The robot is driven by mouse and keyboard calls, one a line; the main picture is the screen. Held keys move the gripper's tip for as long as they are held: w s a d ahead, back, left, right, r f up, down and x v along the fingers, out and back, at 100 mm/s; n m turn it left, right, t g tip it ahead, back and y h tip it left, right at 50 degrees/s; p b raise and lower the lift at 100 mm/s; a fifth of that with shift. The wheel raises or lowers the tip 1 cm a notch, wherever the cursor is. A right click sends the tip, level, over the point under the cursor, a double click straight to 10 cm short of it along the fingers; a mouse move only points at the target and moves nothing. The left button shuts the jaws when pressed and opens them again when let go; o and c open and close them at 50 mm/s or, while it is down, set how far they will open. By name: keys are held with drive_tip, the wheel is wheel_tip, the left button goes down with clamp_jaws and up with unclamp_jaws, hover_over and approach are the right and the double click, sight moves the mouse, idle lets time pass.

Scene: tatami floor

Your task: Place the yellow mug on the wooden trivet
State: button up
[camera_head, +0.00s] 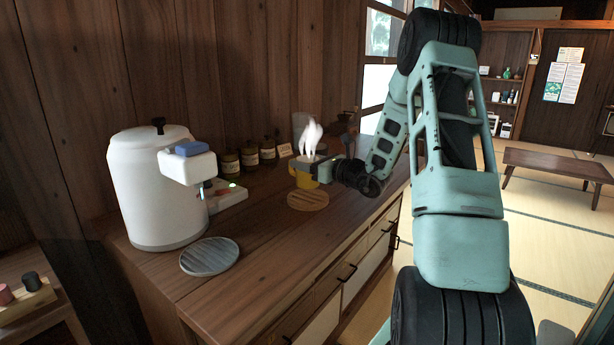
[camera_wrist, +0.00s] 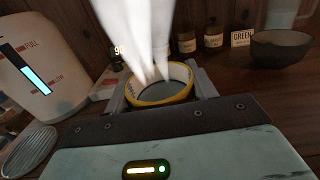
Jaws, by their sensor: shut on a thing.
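The yellow mug (camera_head: 306,179) is in my gripper (camera_head: 318,168), above the counter and steaming. In the wrist view, the mug's yellow rim (camera_wrist: 160,86) sits between the two fingers of my gripper (camera_wrist: 160,92), with white steam rising from its dark inside. The mug looks upright. The round wooden trivet (camera_head: 308,201) lies on the counter just below and in front of the mug in the head view. A gap between the mug's base and the trivet is hard to judge. The trivet is hidden in the wrist view.
A white water dispenser (camera_head: 155,190) stands at the left, with a round grey ribbed tray (camera_head: 209,256) before it. Several brown jars (camera_head: 250,155) and a small card (camera_head: 284,150) stand along the wall. A dark bowl (camera_wrist: 281,47) is at the back right. The front counter (camera_head: 262,245) is clear.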

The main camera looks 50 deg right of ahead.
drive_tip(key=shift+f, duration=1.65)
drive_tip(key=shift+f+b, duration=0.2)
drive_tip(key=shift+b, duration=0.15)
drive_tip(key=o, duration=1.3)
drive_tip(key=shift+o, duration=0.2)
